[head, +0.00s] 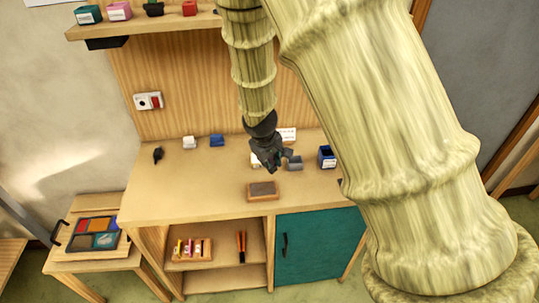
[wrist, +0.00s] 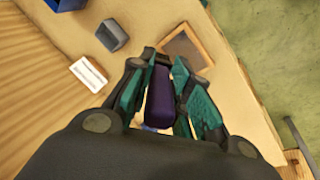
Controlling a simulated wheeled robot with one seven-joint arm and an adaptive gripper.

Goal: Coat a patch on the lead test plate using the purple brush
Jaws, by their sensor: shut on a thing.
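In the wrist view the purple brush (wrist: 160,98) is clasped between the teal-padded fingers of my gripper (wrist: 162,72). Its lower end is hidden or too small to make out. A grey-brown plate in a wooden frame, which looks like the lead test plate (head: 263,189), lies flat near the front edge of the bench. It also shows just beyond the fingertips in the wrist view (wrist: 184,52). In the head view my gripper (head: 272,166) hangs above the bench, behind the plate and apart from it. The brush cannot be made out there.
A grey open box (head: 294,163) and a blue box (head: 327,158) stand right of my gripper. A white label (head: 287,134) is at the back. White (head: 189,142) and blue (head: 217,140) blocks stand back left. The bench (head: 205,185) is clear left of the plate.

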